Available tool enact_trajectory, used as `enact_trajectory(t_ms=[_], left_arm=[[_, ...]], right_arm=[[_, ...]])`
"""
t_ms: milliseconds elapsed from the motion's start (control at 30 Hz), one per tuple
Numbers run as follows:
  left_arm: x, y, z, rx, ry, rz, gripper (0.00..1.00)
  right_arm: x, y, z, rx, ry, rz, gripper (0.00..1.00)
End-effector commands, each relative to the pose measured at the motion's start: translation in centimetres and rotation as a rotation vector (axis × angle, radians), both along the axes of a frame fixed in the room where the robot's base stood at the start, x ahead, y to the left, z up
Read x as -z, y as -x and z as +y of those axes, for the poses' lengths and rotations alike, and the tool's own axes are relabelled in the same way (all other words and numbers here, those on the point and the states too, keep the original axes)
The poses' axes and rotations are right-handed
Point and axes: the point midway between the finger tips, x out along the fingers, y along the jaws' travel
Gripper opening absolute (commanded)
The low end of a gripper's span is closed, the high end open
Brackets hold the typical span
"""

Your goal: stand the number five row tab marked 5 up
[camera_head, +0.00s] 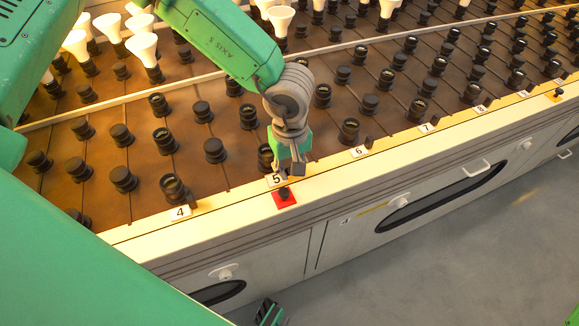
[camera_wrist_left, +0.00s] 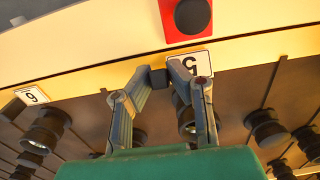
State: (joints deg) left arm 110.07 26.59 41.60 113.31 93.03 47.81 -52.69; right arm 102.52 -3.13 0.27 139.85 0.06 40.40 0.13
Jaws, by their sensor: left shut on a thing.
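My left gripper (camera_head: 290,168) is at the front ledge beside the white card marked 5 (camera_head: 276,180). In the left wrist view the gripper (camera_wrist_left: 170,78) has its fingertips close together, with the upside-down 5 card (camera_wrist_left: 203,63) right next to them. It is shut on the row 5 tab, a small dark piece mostly hidden between the fingertips. I cannot tell whether the tab is upright or lying flat.
A black button on a red plate (camera_head: 285,197) sits just in front of the 5 card. Cards 4 (camera_head: 180,212) and 6 (camera_head: 359,152) flank it along the ledge. Dark sockets fill the board behind, with white bulbs (camera_head: 143,47) farther back. Open floor (camera_head: 480,250) lies at lower right.

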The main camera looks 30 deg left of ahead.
Motion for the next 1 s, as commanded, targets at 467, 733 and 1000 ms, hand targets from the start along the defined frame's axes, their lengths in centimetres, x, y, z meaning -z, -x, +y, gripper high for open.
enact_trajectory(t_ms=[467,733,1000], left_arm=[[0.0,0.1,-0.1,0.002,0.005,0.003,0.34],[-1.8,-0.1,0.0,-0.001,0.006,0.000,0.34],[-7.5,-0.1,-0.1,0.001,0.006,-0.002,0.34]], right_arm=[[0.0,0.0,0.0,0.000,0.000,0.000,0.40],[-0.1,0.2,0.0,0.000,0.000,-0.002,0.40],[-0.1,0.2,0.0,0.000,0.000,-0.003,0.40]])
